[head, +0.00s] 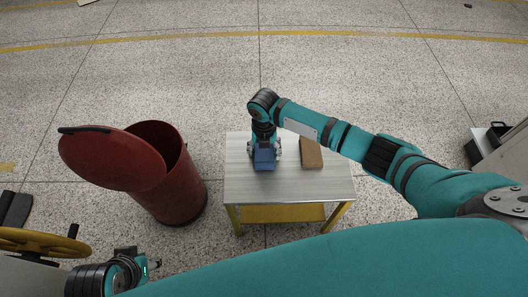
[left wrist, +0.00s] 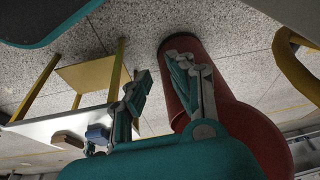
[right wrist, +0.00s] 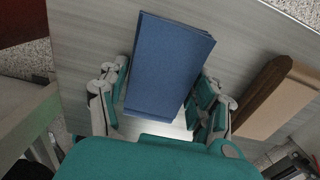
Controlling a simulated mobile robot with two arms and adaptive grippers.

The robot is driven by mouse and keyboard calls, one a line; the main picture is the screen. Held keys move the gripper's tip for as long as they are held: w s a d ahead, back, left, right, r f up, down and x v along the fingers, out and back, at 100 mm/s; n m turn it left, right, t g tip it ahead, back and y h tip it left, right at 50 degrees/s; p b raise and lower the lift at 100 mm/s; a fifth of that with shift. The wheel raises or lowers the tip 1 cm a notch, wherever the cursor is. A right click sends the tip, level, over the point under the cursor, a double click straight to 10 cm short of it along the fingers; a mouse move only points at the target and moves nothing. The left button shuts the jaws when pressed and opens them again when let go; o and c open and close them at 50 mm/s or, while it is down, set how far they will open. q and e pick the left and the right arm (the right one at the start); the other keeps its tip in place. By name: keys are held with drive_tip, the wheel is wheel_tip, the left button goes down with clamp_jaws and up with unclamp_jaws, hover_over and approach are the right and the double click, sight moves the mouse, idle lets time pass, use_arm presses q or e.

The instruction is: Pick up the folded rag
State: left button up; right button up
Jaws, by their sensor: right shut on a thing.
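The folded rag (head: 264,158) is a blue rectangular stack on the small table (head: 240,190). It fills the middle of the right wrist view (right wrist: 172,62). My right gripper (head: 265,150) is above the table and shut on the rag, one finger on each long side. In the right wrist view the fingers (right wrist: 160,100) flank the rag's near part. I cannot tell if the rag touches the tabletop. My left gripper (left wrist: 160,88) is open and empty, its fingers spread apart. In the head view it is low at the left (head: 150,268).
A brown block-like item (head: 311,153) lies on the table just right of the rag. A red bin (head: 178,185) with its lid (head: 110,160) open stands left of the table. A yellow handwheel (head: 45,243) is at the lower left. The table's front left area is clear.

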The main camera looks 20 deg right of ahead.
sight(264, 153)
drive_tip(key=c, duration=0.5)
drive_tip(key=shift+r, duration=0.1)
